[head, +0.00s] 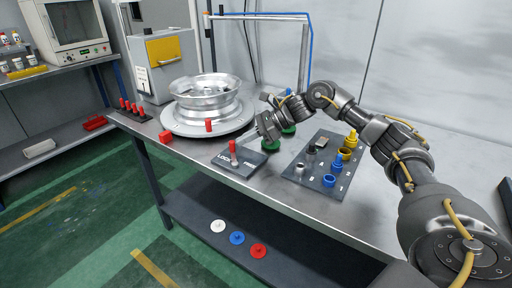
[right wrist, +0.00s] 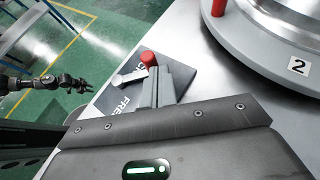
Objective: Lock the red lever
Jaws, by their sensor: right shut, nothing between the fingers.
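The red lever (head: 233,150) stands up from a dark plate (head: 256,158) marked LOCK and FREE, near the front edge of the table. In the right wrist view its red knob (right wrist: 148,58) shows just beyond my fingers, with a light metal arm beside it. The FREE lettering is partly visible there; the LOCK lettering is mostly hidden. My right gripper (head: 268,130) is shut and empty, to the right of and behind the lever; its fingers (right wrist: 157,86) also show in the right wrist view. My left gripper (right wrist: 78,83) is small and far off there, beyond the table edge.
A silver wheel (head: 205,95) sits on a round grey turntable (head: 180,127) behind the lever. A red block (head: 166,137) lies at the table's front left. A dark tray (head: 312,178) with blue and yellow parts is at right. Coloured discs (head: 237,238) lie on the lower shelf.

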